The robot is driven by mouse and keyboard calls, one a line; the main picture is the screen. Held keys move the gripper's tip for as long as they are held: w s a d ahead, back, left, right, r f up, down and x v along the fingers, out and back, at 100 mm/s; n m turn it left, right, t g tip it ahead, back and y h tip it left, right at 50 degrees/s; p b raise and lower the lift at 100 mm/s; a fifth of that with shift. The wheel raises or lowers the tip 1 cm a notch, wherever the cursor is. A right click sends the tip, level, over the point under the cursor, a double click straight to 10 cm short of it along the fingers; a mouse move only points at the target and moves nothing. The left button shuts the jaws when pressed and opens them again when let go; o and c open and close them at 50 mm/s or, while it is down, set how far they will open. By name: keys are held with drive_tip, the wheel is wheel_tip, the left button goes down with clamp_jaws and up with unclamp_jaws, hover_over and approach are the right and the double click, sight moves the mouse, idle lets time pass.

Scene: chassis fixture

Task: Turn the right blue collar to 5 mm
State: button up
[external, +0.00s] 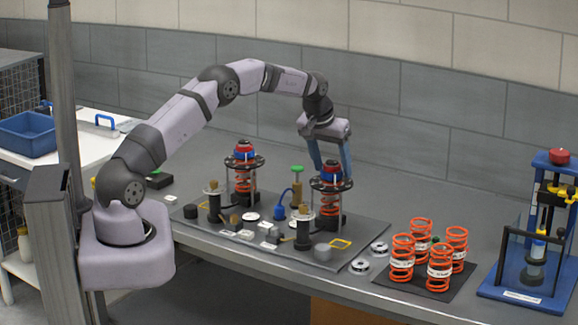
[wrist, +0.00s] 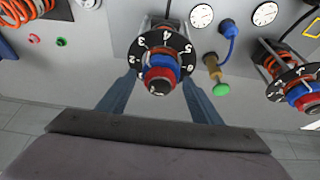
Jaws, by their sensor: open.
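The right blue collar (external: 331,177) sits on the right spring stand, under a red and dark cap and above a black ring with white numerals. In the wrist view the same blue collar (wrist: 160,63) is near the top middle, partly hidden by the red part and dark tip. The black numbered ring (wrist: 183,48) surrounds it; the exact reading is too small to tell. My gripper (external: 332,169) is open and points down over this stand. In the wrist view my gripper's blue fingers (wrist: 160,82) lie on either side of the collar; contact is not clear.
The left spring stand (external: 243,165) has a similar collar. A green-topped plunger (external: 297,180) and a blue hose (external: 283,201) stand between the two stands. Several orange springs (external: 402,258) stand on a mat to the right, beside a blue press frame (external: 552,225).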

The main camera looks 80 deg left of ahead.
drive_tip(key=shift+r+n+g+y+p, duration=0.1)
drive_tip(key=shift+n+g+y+p, duration=0.35)
drive_tip(key=shift+n, duration=0.75)
drive_tip(key=shift+n+g+p, duration=0.25)
drive_tip(key=shift+n+p, duration=0.35)
drive_tip(key=shift+n, duration=0.5)
drive_tip(key=shift+r+n+g+p, duration=0.1)
drive_tip(key=shift+n+g+p, duration=0.2)
drive_tip(key=shift+n+p, duration=0.4)
drive_tip(key=shift+n+y+p, duration=0.25)
drive_tip(key=shift+n+p, duration=0.15)
drive_tip(key=shift+p, duration=0.05)
drive_tip(key=shift+c, duration=0.3)
